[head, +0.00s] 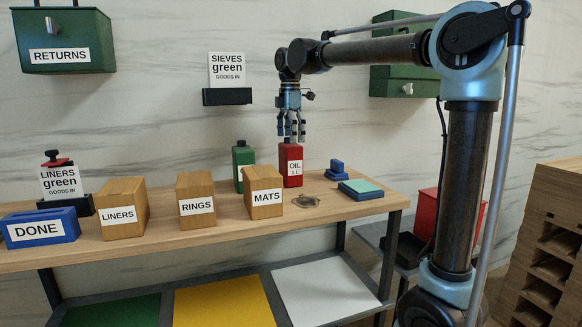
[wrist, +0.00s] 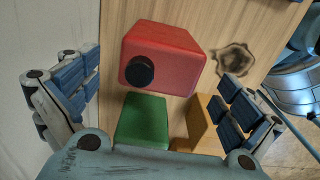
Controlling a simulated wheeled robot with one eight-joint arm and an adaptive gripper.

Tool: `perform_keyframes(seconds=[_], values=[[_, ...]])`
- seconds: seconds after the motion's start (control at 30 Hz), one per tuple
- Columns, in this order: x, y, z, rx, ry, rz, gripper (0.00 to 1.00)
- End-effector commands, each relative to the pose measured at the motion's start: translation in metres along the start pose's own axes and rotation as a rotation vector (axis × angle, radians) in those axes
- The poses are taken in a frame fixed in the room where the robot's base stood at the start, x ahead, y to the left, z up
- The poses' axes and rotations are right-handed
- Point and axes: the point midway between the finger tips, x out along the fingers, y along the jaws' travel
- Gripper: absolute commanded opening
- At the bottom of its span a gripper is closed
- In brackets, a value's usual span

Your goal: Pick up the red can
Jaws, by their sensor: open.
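The red can (head: 290,168) stands upright on the wooden bench, with a white "OIL 1 L" label on its front. In the wrist view the red can (wrist: 178,62) shows from above, its black cap facing the camera. My gripper (head: 291,138) is directly above the can in the head view, pointing down, with its fingers just over the can's top. In the wrist view my gripper (wrist: 158,90) has its blue-padded fingers spread wide, with nothing between them touching the can. The can's rear is hidden.
A green can (head: 243,165) stands close left of the red one. The MATS box (head: 264,188) is in front. RINGS (head: 195,191) and LINERS boxes (head: 124,207) and the blue DONE bin (head: 40,226) are further left.

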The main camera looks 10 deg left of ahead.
Motion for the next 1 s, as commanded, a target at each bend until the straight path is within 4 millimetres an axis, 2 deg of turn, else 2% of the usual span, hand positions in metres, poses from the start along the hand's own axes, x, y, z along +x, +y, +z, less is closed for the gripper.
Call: perform_keyframes(seconds=[0.1, 0.47, 0.73, 1.0], values=[[0.019, 0.0, 0.0, 0.001, 0.0, 0.0, 1.0], [0.045, 0.0, 0.001, 0.001, 0.0, 0.0, 1.0], [0.08, 0.001, 0.001, 0.001, 0.0, 0.0, 1.0], [0.089, 0.001, 0.001, 0.001, 0.0, 0.0, 1.0]])
